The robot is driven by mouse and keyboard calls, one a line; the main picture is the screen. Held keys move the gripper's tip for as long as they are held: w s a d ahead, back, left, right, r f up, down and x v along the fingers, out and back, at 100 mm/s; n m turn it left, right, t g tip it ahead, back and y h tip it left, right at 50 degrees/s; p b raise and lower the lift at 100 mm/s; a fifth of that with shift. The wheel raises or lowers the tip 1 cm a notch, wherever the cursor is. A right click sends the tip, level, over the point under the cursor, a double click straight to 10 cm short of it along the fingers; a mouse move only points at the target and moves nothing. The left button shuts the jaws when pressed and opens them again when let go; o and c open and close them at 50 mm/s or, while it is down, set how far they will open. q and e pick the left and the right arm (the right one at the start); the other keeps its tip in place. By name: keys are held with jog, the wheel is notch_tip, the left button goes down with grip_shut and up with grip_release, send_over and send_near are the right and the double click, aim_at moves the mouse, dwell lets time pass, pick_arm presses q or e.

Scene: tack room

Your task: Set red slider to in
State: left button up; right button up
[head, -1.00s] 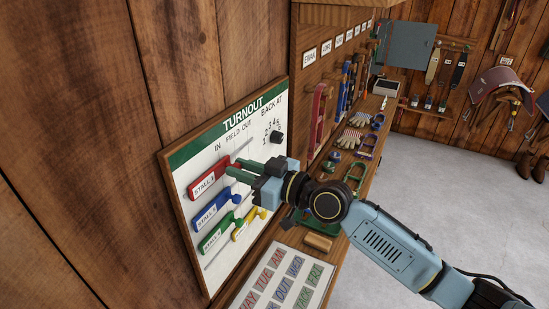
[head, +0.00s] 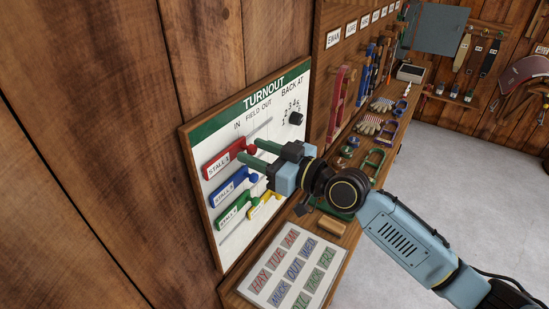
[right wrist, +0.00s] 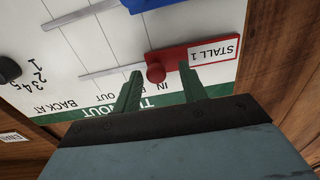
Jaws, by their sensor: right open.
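The red slider (head: 222,161), labelled STALL 1, is the top one on the white TURNOUT board (head: 199,133). In the right wrist view, the red slider (right wrist: 196,62) has its round knob beside the printed word IN, and its bare slot runs away toward OUT. My right gripper (head: 251,156) is open, with its two green fingers pointing at the board by the knob. In the right wrist view, the fingers of the right gripper (right wrist: 162,88) appear on either side of the knob; contact cannot be told. My left gripper is not in view.
Blue (head: 223,186) and green (head: 229,216) sliders sit below the red one, with a yellow one (head: 263,206) partly hidden. A black dial (head: 296,118) is at the board's upper right. A label tray (head: 258,291) and wooden block (head: 331,226) lie below.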

jog(key=b+v, duration=0.3)
jog(key=v, duration=1)
jog(key=shift+b, duration=0.35)
jog(key=shift+s, duration=0.1)
